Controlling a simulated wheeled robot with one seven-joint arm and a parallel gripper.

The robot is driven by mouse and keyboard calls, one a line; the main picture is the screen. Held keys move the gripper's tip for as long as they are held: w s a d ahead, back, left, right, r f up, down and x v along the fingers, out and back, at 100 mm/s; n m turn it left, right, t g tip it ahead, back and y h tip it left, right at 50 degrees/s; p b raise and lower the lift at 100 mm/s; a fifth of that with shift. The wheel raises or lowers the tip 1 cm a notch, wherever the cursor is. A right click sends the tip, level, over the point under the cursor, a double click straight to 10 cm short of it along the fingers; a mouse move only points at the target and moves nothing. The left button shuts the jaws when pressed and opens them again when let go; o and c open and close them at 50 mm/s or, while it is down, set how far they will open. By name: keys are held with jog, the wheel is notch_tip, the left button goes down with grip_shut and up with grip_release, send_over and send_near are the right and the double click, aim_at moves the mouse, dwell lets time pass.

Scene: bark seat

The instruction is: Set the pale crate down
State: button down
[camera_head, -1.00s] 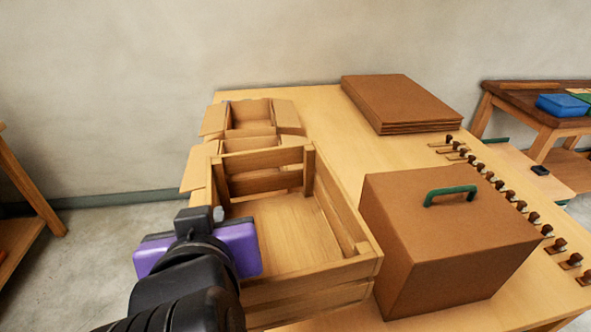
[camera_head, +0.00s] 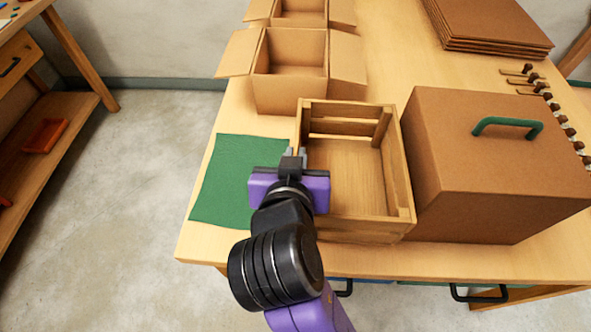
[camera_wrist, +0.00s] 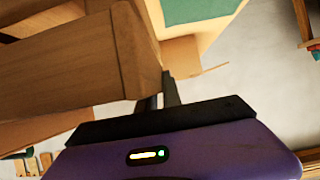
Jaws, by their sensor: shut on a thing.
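The pale wooden crate (camera_head: 352,170) is a slatted, open-topped box, empty inside. In the head view it is over the wooden table, between the green mat and the brown box with a green handle. My gripper (camera_head: 294,153) is shut on the crate's left wall. In the wrist view the crate (camera_wrist: 65,65) fills the upper left, with my gripper's fingers (camera_wrist: 165,92) at its edge. The green mat (camera_head: 232,180) lies flat to the left of my gripper. I cannot tell whether the crate's underside touches the table.
The brown box (camera_head: 500,175) stands close against the crate's right side. Open cardboard boxes (camera_head: 290,85) stand behind it. A stack of brown sheets (camera_head: 490,25) lies at the back right. The bare table edge (camera_head: 195,240) runs at front left, and a shelf (camera_head: 45,130) stands further left.

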jog(key=shift+f, duration=2.35)
jog(key=c, duration=1.5)
grip_release()
jog(key=shift+f, duration=0.1)
jog(key=shift+s+r, duration=0.15)
jog(key=shift+r, duration=0.05)
jog(key=v, duration=1.1)
jog(key=shift+s+r+b, duration=0.15)
jog(key=shift+s+b, duration=0.15)
jog(key=shift+s, duration=0.05)
jog(key=shift+a, duration=0.1)
